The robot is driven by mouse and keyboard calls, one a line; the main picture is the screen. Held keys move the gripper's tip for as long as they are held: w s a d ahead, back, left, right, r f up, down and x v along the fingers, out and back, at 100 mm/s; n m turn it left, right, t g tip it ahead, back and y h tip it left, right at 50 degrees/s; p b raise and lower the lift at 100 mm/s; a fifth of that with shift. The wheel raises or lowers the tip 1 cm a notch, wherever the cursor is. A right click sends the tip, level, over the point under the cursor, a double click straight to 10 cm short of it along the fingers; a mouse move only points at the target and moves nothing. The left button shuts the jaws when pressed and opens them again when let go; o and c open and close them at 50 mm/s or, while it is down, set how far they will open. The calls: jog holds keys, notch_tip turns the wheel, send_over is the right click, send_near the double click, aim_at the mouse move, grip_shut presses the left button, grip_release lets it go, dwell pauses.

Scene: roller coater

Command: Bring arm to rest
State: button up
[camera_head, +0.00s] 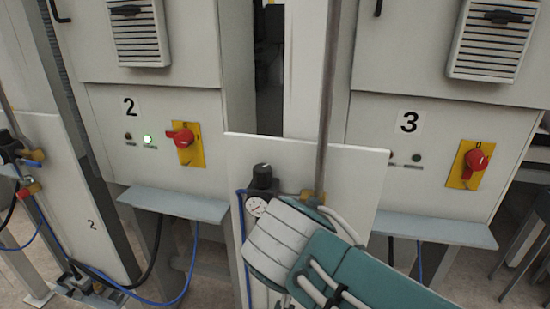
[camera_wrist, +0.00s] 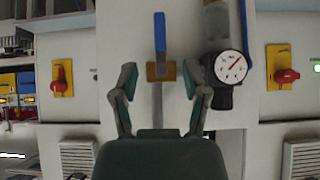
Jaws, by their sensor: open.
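My gripper (camera_wrist: 160,80) is open in the wrist view, its two grey-green fingers spread apart. A brass valve (camera_wrist: 160,72) with a blue handle (camera_wrist: 159,32) appears between the fingertips, with a gap on each side; the depth between them is hard to tell. In the head view my arm, teal and white, reaches in from the lower right towards a white panel (camera_head: 270,155). My gripper's fingers are hidden behind the arm there.
A round gauge (camera_wrist: 230,66) sits close right of the fingers in the wrist view. A vertical pipe (camera_head: 326,100) rises in front of the panel. Cabinets 2 (camera_head: 205,105) and 3 (camera_head: 440,115) carry red switches and pale ledges. Blue hoses (camera_head: 190,265) hang at the lower left.

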jog(key=s+d+f+n+g+y, duration=0.2)
jog(key=s+d+f+n, duration=0.1)
jog(key=s+d+f, duration=0.4)
jog(key=shift+s+d+f+n+g+y, duration=0.3)
jog(key=shift+s+d+f+g+y, duration=0.1)
jog(key=shift+d, duration=0.2)
